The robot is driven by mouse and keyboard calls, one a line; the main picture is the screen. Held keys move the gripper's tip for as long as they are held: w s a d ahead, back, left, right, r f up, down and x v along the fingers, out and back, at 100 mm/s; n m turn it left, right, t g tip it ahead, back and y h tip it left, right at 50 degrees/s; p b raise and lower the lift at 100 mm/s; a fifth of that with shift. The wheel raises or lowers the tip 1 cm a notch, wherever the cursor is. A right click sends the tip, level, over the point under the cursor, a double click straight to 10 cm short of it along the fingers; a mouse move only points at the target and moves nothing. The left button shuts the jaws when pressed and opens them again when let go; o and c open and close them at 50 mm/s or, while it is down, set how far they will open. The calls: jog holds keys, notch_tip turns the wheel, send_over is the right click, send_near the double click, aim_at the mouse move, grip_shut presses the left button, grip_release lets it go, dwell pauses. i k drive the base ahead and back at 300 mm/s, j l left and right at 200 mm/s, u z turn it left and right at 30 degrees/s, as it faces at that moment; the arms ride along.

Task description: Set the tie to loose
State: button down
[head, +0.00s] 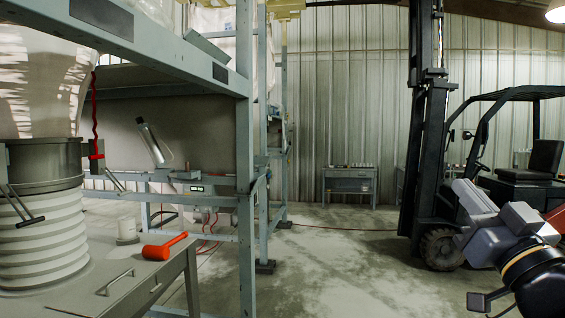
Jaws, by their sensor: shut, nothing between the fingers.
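The pale bulk bag (38,85) hangs at the upper left, its lower part narrowing into a dark grey collar (42,165). Below the collar is a pale ribbed sleeve (40,235). A red coiled cord (95,115) hangs just right of the bag and ends at a small red piece (96,156). I cannot tell whether this cord is the tie, or how tight any tie is. Part of my arm shows at the lower right, far from the bag.
A grey metal frame (246,150) stands right of the bag. A forklift (425,150) is at the right. The floor (330,260) between is clear.

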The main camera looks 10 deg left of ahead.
aim_at(97, 157)
jog(key=i+u, duration=0.4)
jog(key=i, duration=0.15)
jog(key=i+u, duration=0.35)
jog(key=i, duration=0.2)
jog(key=i+l+u, duration=0.4)
jog(key=i, duration=0.15)
jog(key=i+j+u, duration=0.2)
jog(key=u, duration=0.2)
jog(key=i+u, duration=0.75)
jog(key=i+l+u, duration=0.1)
jog(key=i+u, duration=0.25)
jog(key=i+z, duration=0.2)
